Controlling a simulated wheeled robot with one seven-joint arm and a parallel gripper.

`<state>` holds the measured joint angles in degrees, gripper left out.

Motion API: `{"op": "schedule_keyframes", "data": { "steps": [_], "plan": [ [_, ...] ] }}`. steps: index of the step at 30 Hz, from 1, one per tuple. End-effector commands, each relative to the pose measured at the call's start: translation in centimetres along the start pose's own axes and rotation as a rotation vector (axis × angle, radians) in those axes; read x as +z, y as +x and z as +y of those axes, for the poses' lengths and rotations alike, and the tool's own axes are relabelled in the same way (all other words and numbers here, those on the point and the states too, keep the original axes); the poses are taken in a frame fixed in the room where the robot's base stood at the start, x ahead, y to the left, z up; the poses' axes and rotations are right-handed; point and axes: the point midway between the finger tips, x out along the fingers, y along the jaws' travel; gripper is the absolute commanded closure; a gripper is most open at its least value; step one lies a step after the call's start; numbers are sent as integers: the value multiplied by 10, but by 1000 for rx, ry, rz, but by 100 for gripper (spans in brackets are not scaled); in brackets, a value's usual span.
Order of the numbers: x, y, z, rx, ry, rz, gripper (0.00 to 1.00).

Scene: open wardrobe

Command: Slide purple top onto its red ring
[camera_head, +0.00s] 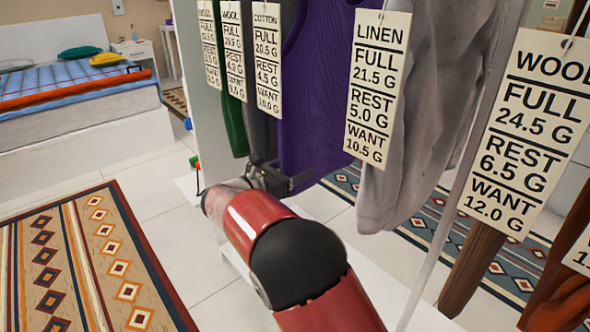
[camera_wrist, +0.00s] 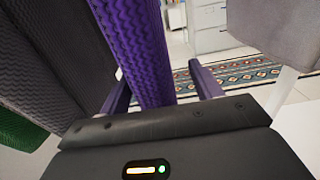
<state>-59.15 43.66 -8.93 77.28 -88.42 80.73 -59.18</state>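The purple top (camera_head: 320,90) hangs in the wardrobe between a dark grey garment and a light grey one. Its hanger and upper edge are out of view. My gripper (camera_head: 290,182) is at its lower part in the head view. In the wrist view the purple top (camera_wrist: 145,50) passes between my two fingers (camera_wrist: 163,88), close to the left finger and with a gap to the right one. The fingers are apart and do not clamp it. I cannot make out a red ring around the rail, which is out of view.
Tags reading LINEN (camera_head: 378,85), WOOL (camera_head: 525,130) and COTTON (camera_head: 267,55) hang among the garments. A light grey garment (camera_head: 430,120) hangs right of the purple top, a green one (camera_head: 233,125) to the left. Small coloured bits (camera_head: 195,161) show at the panel's edge.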

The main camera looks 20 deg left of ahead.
Motion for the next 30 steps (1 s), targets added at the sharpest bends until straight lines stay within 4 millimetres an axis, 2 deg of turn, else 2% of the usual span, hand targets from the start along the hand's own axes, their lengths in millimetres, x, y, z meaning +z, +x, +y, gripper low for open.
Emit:
{"op": "schedule_keyframes", "data": {
  "steps": [8,21,25,30],
  "plan": [
    [0,-3,0,1,0,1,36],
    [-1,-68,1,2,0,1,36],
    [0,-77,0,0,0,0,36],
    [0,-78,0,0,0,0,36]
  ]
}}
